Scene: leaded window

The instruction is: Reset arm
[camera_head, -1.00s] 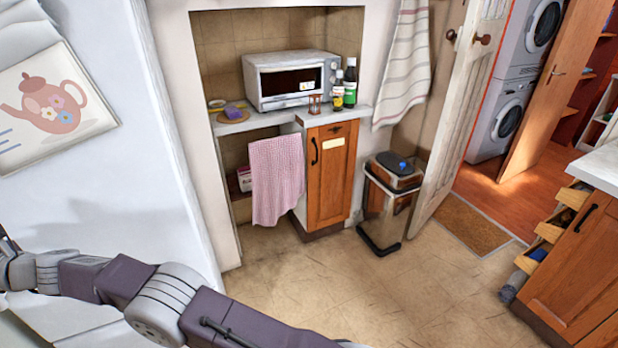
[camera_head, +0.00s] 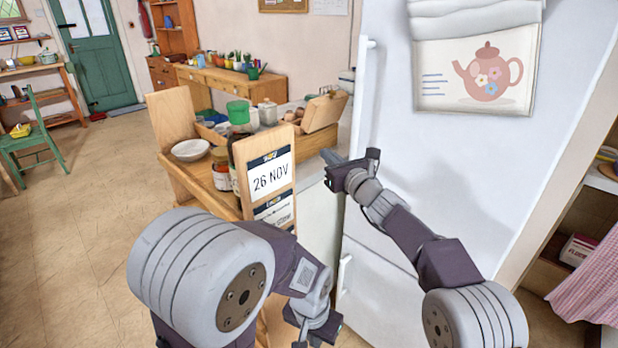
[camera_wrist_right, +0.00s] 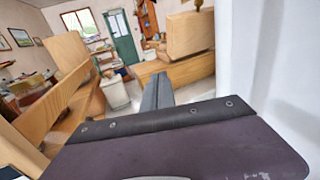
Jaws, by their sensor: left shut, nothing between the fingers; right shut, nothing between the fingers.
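My right arm reaches in from the lower right in the head view. Its gripper (camera_head: 330,158) is shut and empty in front of the white fridge door (camera_head: 385,130), pointing left toward the side table. In the right wrist view its shut fingers (camera_wrist_right: 157,92) lie together with nothing between them. My left arm comes in from the bottom, its big grey joint in the foreground. Its gripper (camera_head: 315,335) is low at the bottom edge, partly cut off, and looks shut with nothing held.
A wooden calendar stand (camera_head: 268,180) reading 26 NOV stands close by my arms. Behind it a counter holds a white bowl (camera_head: 190,150), jars and a wooden box (camera_head: 322,112). A green chair (camera_head: 35,140) stands at far left. The tiled floor (camera_head: 90,220) is open at left.

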